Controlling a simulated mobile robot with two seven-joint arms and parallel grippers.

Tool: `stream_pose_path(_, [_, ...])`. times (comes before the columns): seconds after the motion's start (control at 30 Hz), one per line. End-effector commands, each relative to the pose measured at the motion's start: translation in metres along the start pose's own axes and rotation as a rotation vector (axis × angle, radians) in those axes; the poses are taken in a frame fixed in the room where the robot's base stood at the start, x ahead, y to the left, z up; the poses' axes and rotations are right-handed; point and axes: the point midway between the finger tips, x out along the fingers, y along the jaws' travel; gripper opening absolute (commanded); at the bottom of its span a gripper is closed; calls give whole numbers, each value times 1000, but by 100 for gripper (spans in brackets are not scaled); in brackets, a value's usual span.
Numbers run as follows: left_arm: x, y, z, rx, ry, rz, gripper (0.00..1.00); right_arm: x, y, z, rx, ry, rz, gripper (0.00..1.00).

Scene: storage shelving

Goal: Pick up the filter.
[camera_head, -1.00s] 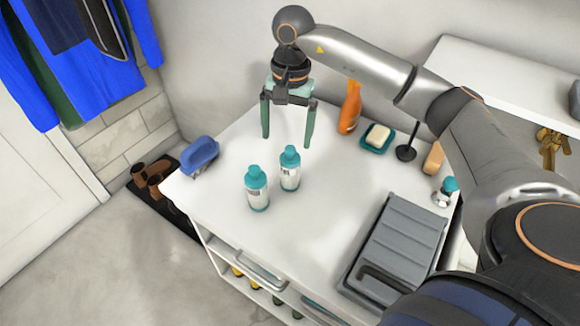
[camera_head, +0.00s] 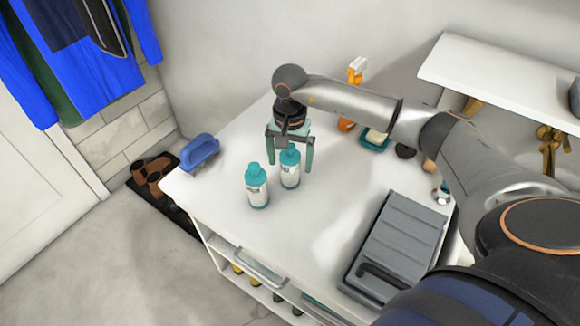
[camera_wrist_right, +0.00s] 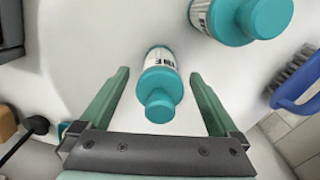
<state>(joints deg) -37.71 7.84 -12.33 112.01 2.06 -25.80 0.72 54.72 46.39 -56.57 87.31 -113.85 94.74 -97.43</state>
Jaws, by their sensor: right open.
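I cannot tell from the frames which thing is the filter. My right gripper (camera_head: 290,166) points down, open, over the right-hand bottle (camera_head: 290,178). In the right wrist view that bottle (camera_wrist_right: 158,86) lies between the two green fingers (camera_wrist_right: 160,75), with a gap on each side. The left-hand bottle (camera_head: 257,190) stands close by, outside the fingers; it also shows in the right wrist view (camera_wrist_right: 243,18). My left gripper is not in view.
A blue brush (camera_head: 200,151) lies at the cabinet's left edge. A grey case (camera_head: 400,242) lies at the right. An orange spray bottle (camera_head: 356,72) and a soap dish (camera_head: 375,141) stand behind my arm. The middle front of the white top (camera_head: 310,235) is clear.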

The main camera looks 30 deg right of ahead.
Motion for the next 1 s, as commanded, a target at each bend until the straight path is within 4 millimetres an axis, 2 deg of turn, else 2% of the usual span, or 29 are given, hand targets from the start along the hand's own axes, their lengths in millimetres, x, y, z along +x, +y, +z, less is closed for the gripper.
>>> stream_pose_path(0.1, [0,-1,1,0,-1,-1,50,6,0,0,-1,-1,0,97])
stream_pose_path(0.3, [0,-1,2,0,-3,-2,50,6,0,0,-1,0,-1,96])
stream_pose_path(1.0, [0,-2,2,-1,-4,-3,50,6,0,0,0,0,-1,17])
